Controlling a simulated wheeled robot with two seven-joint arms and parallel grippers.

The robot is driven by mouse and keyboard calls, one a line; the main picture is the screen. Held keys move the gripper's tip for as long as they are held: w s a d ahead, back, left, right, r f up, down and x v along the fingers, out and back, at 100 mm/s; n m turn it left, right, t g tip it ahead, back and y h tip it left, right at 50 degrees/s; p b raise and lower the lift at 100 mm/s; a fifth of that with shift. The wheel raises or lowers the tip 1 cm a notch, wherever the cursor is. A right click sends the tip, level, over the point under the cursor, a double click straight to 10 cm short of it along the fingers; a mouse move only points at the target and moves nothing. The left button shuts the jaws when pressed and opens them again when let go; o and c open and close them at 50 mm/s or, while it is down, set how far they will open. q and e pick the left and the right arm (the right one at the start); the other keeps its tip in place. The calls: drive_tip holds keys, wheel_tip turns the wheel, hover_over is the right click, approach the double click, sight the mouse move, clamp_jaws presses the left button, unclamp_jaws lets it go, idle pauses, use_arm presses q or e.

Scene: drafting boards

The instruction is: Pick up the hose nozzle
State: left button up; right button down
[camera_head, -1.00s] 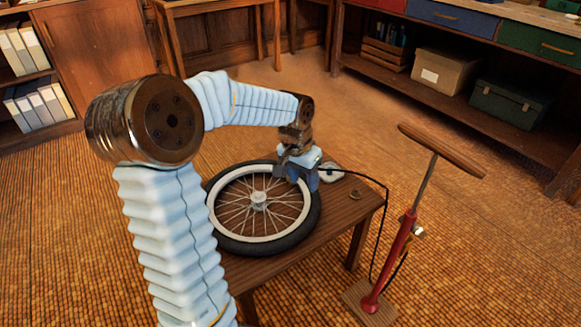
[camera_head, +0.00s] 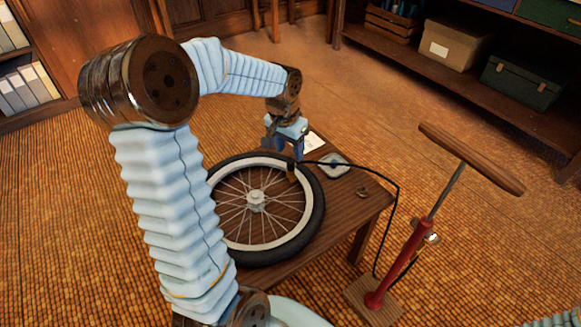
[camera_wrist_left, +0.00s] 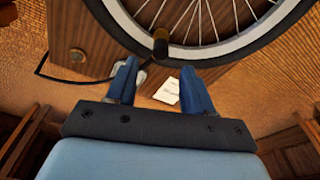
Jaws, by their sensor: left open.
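The hose nozzle (camera_head: 291,173) is a small brass-coloured piece with a dark end, at the end of a thin black hose. It shows at the far edge of the bicycle wheel (camera_head: 314,205), which lies flat on the wooden table. My left gripper (camera_head: 284,150) is at the wheel's far side, beside the nozzle. In the left wrist view its two blue fingers (camera_wrist_left: 158,76) are apart with nothing gripped. The nozzle (camera_wrist_left: 160,46) appears just beyond the fingertips, roughly centred between them, over the tyre. I cannot tell whether it touches the tyre. My right gripper is not in view.
A red floor pump (camera_head: 402,262) with a wooden handle stands right of the table (camera_head: 340,222); the black hose (camera_head: 396,205) runs from it. A small pale dish (camera_head: 333,166), a brass ring (camera_head: 362,192) and white paper (camera_wrist_left: 167,91) lie on the table.

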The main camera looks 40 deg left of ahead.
sight(291, 162)
use_arm(q)
drive_tip(key=f, duration=0.6)
drive_tip(key=shift+w+f, duration=0.1)
drive_tip(key=shift+w, duration=0.2)
drive_tip(key=shift+c, duration=0.2)
clamp_jaws()
